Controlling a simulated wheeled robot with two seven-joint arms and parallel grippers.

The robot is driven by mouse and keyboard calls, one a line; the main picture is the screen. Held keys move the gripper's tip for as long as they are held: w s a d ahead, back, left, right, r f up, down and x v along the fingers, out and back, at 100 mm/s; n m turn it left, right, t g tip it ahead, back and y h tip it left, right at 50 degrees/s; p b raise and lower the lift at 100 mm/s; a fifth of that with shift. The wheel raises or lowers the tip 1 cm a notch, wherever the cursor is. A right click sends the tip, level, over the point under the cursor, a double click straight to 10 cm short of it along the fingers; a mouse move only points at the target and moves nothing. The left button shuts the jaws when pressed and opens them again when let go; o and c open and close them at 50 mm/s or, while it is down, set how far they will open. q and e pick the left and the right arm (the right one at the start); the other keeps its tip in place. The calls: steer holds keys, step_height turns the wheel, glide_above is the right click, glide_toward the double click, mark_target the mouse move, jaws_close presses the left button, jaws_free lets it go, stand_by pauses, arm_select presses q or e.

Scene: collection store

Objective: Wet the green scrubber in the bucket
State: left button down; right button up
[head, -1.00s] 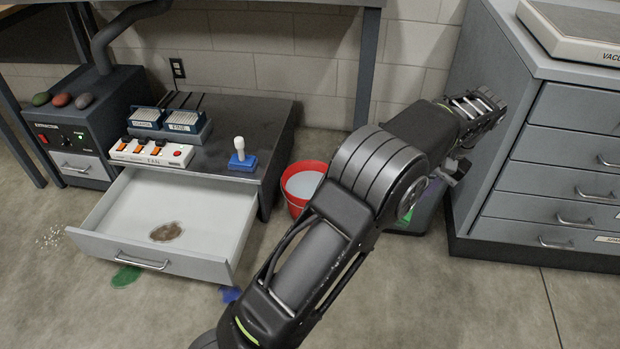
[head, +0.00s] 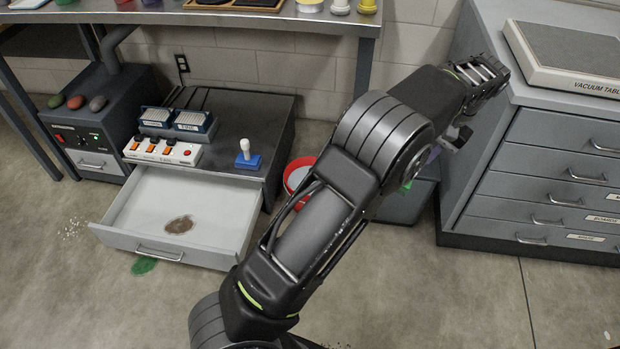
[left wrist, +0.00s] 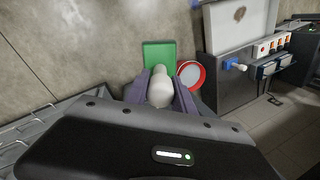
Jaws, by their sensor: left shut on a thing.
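The green scrubber, a flat green pad (left wrist: 158,54) with a white knob handle (left wrist: 160,92), is in my left gripper (left wrist: 161,80). The gripper's purple fingers are shut on the knob. In the head view only a sliver of green (head: 407,187) shows behind my arm, and the gripper is mostly hidden. The red bucket (left wrist: 202,77) with a pale inside stands on the floor just right of the scrubber in the left wrist view. In the head view the bucket (head: 289,184) is partly hidden by my arm. My right gripper is out of view.
A low dark cabinet (head: 259,115) with an open drawer (head: 209,206) stands left of the bucket. A blue scrubber (head: 248,161) stands on it. A dark bin (head: 400,210) is behind my arm. Grey drawers (head: 545,150) stand at right. Green spill (head: 144,264) marks the floor.

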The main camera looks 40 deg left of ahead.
arm_select(q)
steer(key=shift+f, duration=0.1)
